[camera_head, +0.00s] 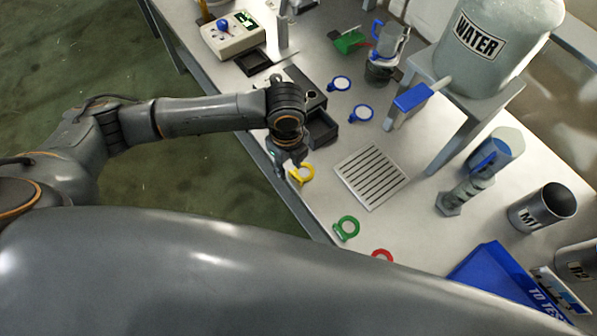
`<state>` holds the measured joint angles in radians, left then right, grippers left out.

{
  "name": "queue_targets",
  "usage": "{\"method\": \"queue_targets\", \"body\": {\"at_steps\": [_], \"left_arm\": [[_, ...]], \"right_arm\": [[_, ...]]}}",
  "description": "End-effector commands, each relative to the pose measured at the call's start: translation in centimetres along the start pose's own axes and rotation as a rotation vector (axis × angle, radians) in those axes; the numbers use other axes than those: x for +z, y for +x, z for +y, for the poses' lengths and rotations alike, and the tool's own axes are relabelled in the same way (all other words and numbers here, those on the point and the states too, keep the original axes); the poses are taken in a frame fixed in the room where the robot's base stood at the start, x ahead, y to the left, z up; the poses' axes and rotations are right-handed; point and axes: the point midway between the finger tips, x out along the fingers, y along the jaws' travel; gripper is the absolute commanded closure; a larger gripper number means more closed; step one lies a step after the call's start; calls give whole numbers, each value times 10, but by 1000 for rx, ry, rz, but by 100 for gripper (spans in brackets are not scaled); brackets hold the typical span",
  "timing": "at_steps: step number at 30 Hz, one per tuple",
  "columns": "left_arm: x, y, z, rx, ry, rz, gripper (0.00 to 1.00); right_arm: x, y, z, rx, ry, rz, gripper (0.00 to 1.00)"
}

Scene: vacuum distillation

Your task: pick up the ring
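A yellow ring (307,175) with a small tab lies near the table's left edge. A green ring (346,228) and a partly hidden red ring (382,253) lie further toward the bottom. Two blue rings with pale centres, one (339,83) above the other (361,113), lie further back. My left gripper (291,168) points down just over the yellow ring's left side and hides part of it. The fingertips are small and dark, so I cannot tell whether they touch the ring or are open. My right gripper is not in view.
A slotted plate (371,177) lies right of the yellow ring. A black open box (320,131) is close behind my gripper. A WATER tank (490,45) on a stand, a blue tray (505,280) and a metal cup (541,207) stand to the right.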

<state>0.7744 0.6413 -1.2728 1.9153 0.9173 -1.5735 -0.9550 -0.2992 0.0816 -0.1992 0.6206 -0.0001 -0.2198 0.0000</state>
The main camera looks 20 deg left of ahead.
Motion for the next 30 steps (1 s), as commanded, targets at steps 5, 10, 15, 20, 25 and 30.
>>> {"method": "queue_targets", "body": {"at_steps": [5,10,15,20,25,30], "left_arm": [[1,18,-5,3,-1,1,66],[2,42,-7,2,-1,0,66],[1,51,-7,0,1,0,66],[2,51,-7,0,0,0,68],[2,50,-7,0,0,0,100],[2,50,-7,0,0,0,100]], "right_arm": [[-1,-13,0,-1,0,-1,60],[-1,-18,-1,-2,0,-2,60],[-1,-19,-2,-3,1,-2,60],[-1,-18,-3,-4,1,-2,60],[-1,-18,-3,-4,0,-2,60],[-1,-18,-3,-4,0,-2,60]]}}
